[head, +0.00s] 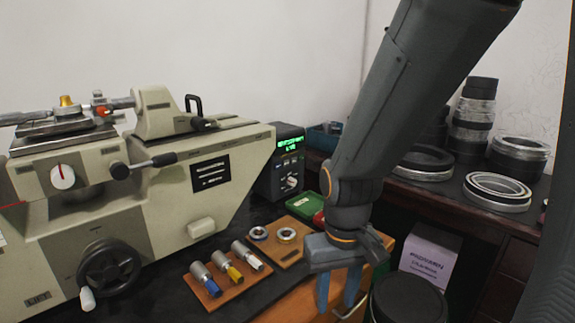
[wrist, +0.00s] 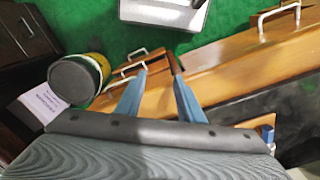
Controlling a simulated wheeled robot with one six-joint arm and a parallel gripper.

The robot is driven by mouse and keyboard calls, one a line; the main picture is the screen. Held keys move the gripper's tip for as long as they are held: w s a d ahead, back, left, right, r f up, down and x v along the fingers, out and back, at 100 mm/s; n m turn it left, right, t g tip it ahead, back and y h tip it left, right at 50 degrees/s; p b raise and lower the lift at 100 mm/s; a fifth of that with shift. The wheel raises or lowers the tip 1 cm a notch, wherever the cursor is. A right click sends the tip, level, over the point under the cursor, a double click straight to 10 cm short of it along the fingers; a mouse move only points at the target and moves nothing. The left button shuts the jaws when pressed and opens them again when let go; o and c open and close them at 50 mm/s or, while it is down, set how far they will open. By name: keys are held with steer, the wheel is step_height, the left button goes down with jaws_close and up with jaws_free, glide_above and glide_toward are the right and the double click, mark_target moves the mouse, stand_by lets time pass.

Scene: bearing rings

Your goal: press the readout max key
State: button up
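The readout (head: 276,176) is a dark box with a lit green display (head: 290,143), standing on the bench behind the right end of the beige machine. Its front has a pale panel with a knob and small keys (head: 291,183); which one is the max key is too small to tell. My gripper (head: 337,298) points down, in front of and right of the readout, near the bench's right front corner and well apart from it. Its two blue fingers are spread with nothing between them; the wrist view also shows them apart (wrist: 159,70). The readout does not show in the wrist view.
The beige measuring machine (head: 190,193) fills the left. A wooden block with handled plugs (head: 228,277), a ring tray (head: 291,256) and a green tray (head: 300,206) lie between it and my arm. A dark drum (head: 408,298) and white carton (head: 430,253) stand right.

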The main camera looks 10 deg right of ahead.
jaws_close()
stand_by(1.4)
